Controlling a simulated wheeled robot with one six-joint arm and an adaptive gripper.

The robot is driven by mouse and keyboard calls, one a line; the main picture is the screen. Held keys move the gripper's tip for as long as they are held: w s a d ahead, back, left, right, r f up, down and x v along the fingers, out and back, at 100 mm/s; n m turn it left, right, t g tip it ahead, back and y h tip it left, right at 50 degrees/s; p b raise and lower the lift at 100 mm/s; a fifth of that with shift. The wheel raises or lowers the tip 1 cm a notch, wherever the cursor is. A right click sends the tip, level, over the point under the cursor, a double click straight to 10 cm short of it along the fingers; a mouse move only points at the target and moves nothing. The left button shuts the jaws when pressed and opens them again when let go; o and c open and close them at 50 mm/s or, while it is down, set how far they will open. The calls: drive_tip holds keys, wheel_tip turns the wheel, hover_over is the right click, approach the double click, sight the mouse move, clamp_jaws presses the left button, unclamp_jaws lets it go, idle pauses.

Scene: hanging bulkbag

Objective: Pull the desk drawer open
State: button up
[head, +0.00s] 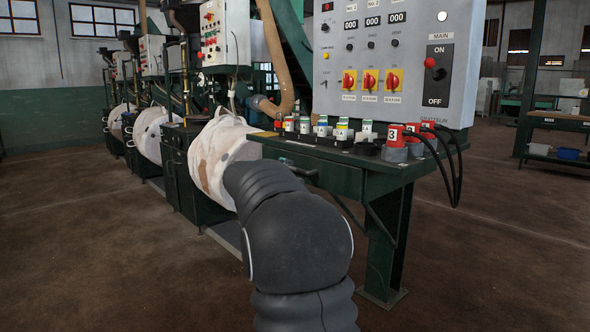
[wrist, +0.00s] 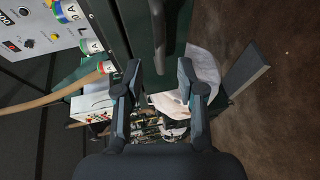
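The green desk (head: 405,172) stands right of centre in the head view. Its drawer front (head: 335,178) is under the desktop and looks flush with the desk; my arm partly covers this area. A dark bar handle (head: 298,169) shows on the front's left part. In the wrist view the dark handle (wrist: 176,28) runs down from the top edge, just beyond my fingertips. My gripper (wrist: 160,72) is open, its two fingers spread apart with nothing held. Whether the handle lies between the fingers I cannot tell.
A grey control panel (head: 390,60) rises from the desk's back. Colored labelled parts (head: 340,130) and black cables (head: 455,165) sit on the desktop's edge. White bulk bags (head: 222,155) hang on machines to the left. The brown floor right of the desk is clear.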

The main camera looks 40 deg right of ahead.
sight(294, 169)
drive_tip(key=p+x, duration=0.1)
drive_tip(key=x, duration=0.6)
drive_tip(key=shift+c, duration=0.2)
clamp_jaws()
